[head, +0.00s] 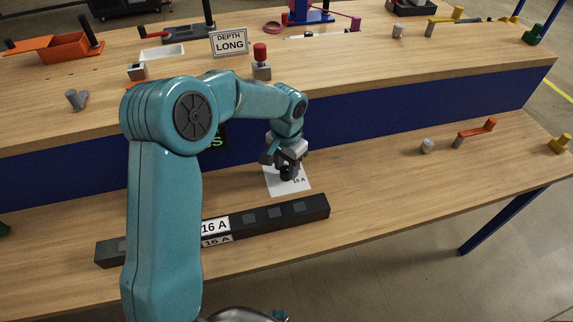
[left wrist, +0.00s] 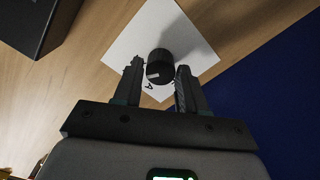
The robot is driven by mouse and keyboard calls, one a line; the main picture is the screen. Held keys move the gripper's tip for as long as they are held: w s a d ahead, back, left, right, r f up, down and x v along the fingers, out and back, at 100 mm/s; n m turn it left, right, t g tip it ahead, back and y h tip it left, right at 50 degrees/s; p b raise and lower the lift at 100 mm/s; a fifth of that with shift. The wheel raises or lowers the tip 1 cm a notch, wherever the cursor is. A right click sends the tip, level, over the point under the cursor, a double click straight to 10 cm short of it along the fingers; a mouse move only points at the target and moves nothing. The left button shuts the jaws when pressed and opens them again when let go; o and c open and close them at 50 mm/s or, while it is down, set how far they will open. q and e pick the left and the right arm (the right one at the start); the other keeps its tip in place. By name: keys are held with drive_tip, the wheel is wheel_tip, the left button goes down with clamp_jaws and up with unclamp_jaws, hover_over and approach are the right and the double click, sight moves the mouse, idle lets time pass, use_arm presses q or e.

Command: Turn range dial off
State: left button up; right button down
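The dial is a black round knob (left wrist: 160,67) with a small white mark on its side. It stands on a white card (left wrist: 138,35) on the lower bench. My left gripper (left wrist: 160,70) is open, with one finger on each side of the knob and a small gap visible on both sides. In the head view my left gripper (head: 286,172) points down over the card. My right gripper is not in view.
A black power strip (head: 265,217) labelled "16 A" lies in front of the card. A grey knob (head: 426,146) and an orange-handled lever (head: 476,132) stand to the right. A blue panel (head: 400,116) rises behind to the upper shelf, which holds a "DEPTH LONG" sign (head: 229,43).

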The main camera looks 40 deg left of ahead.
use_arm(q)
drive_tip(key=c, duration=0.6)
drive_tip(key=shift+o, duration=0.2)
drive_tip(key=shift+n, duration=0.3)
drive_tip(key=n+b, duration=0.1)
drive_tip(key=n, duration=0.3)
drive_tip(key=shift+a+n+b, duration=0.1)
drive_tip(key=shift+n+b, duration=0.2)
drive_tip(key=shift+n, duration=0.1)
drive_tip(key=n+b, duration=0.1)
drive_tip(key=n, duration=0.4)
drive_tip(key=n+b, duration=0.1)
drive_tip(key=n, duration=0.5)
drive_tip(key=shift+a+n, duration=0.1)
drive_tip(key=shift+n, duration=0.3)
drive_tip(key=n+b, duration=0.1)
drive_tip(key=n, duration=0.2)
drive_tip(key=shift+s, duration=0.1)
drive_tip(key=shift+n+b, duration=0.35)
drive_tip(key=shift+n, duration=1.45)
drive_tip(key=shift+r, duration=0.1)
